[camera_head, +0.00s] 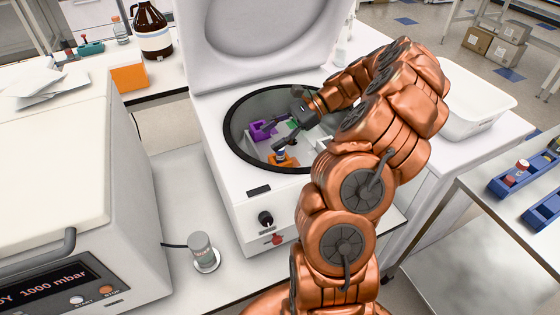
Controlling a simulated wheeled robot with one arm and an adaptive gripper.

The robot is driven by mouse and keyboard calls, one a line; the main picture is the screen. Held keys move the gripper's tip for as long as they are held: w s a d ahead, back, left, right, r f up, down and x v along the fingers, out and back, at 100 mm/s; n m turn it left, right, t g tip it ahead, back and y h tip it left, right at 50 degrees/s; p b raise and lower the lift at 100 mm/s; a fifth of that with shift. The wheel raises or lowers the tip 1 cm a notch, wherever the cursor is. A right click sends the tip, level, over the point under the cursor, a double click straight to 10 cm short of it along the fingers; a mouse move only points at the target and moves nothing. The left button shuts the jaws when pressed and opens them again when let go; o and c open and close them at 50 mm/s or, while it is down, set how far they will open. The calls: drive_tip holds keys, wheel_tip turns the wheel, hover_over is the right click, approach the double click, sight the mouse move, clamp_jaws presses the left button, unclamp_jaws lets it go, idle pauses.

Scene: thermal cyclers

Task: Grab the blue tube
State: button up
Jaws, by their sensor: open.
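A small blue tube (281,155) shows at the orange holder (287,162), close to the tip of the nearer finger. Whether that finger touches it I cannot tell. A purple holder (262,131) is beside the farther finger. My arm hides the right part of the chamber.
The centrifuge's lid (265,40) stands open behind the chamber. A vacuum device (75,215) reading 1000 mbar stands at the left. A small grey-capped container (203,250) stands in front. A white tub (470,100) and blue racks (520,178) are at the right.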

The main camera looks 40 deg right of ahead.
sight(280, 151)
drive_tip(key=d+f+m+t, duration=0.1)
drive_tip(key=d, duration=0.1)
drive_tip(key=d+f+m+t, duration=0.1)
drive_tip(key=d+f+m, duration=0.1)
drive_tip(key=d, duration=0.1)
drive_tip(key=s+d+f+m+t, duration=0.1)
drive_tip(key=d+f, duration=0.1)
drive_tip(key=shift+d+f+p, duration=0.15)
drive_tip(key=shift+p, duration=0.15)
drive_tip(key=shift+s+f+p+x, duration=0.15)
drive_tip(key=shift+p+x, duration=0.2)
drive_tip(key=shift+x, duration=0.6)
drive_tip(key=shift+s+f+p+x, duration=0.1)
drive_tip(key=shift+p+x, duration=0.25)
drive_tip(key=shift+x, duration=0.6)
drive_tip(key=shift+s+f+p+x, duration=0.15)
drive_tip(key=shift+p+x, duration=0.2)
drive_tip(key=shift+x, duration=0.6)
drive_tip(key=shift+r, duration=0.1)
drive_tip(key=c, duration=1.1)
